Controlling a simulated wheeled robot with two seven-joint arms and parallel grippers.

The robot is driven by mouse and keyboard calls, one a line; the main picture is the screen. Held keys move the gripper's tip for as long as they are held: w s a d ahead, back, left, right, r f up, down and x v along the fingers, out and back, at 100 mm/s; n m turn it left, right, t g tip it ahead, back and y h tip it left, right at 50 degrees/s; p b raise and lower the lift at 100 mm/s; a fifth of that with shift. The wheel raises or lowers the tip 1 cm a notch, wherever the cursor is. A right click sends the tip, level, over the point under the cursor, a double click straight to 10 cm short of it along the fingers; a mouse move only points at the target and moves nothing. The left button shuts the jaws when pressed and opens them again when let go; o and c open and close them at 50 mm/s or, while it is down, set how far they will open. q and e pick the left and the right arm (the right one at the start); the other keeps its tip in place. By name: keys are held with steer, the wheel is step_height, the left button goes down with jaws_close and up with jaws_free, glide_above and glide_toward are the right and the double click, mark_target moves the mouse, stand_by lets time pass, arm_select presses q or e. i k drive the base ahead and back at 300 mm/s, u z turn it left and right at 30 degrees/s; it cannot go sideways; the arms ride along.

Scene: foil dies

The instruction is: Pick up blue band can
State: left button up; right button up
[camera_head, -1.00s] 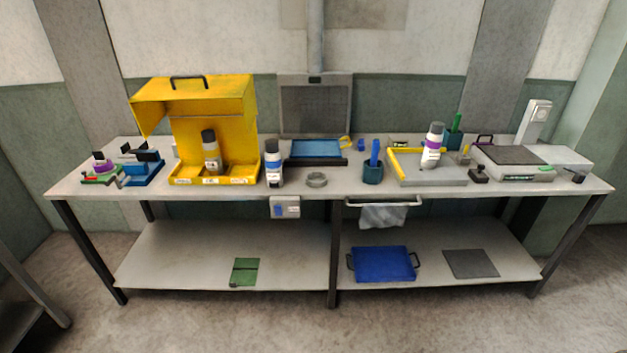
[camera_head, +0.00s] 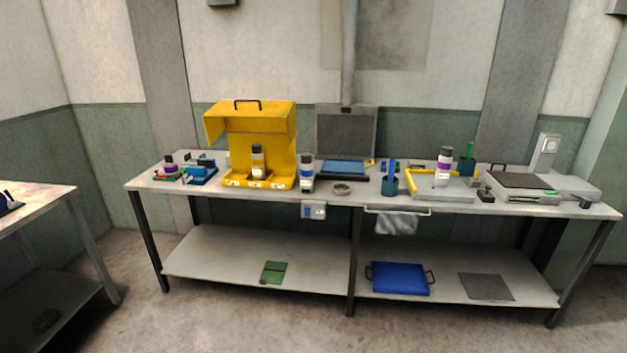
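The blue band can (camera_head: 307,173) is a white can with a dark cap and a blue band. It stands upright on the workbench (camera_head: 362,203), just right of the yellow open-fronted box (camera_head: 262,140). A similar can (camera_head: 257,162) with a dark cap stands inside that box, and a purple band can (camera_head: 443,167) stands in a yellow-edged tray at the right. Neither of my grippers shows in the head view.
A round grey ring (camera_head: 342,189) and a blue cup with tools (camera_head: 390,181) are right of the blue band can. A scale (camera_head: 521,186) is at the far right. Another table (camera_head: 38,208) stands at left. Open floor lies in front.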

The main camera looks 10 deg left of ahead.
mark_target(307, 170)
steer(key=z, duration=0.6)
steer(key=i, duration=1.15)
steer(key=z, duration=0.55)
steer(key=i, duration=1.05)
steer(key=u, duration=1.05)
steer(key=i, duration=0.95)
steer(key=u, duration=0.75)
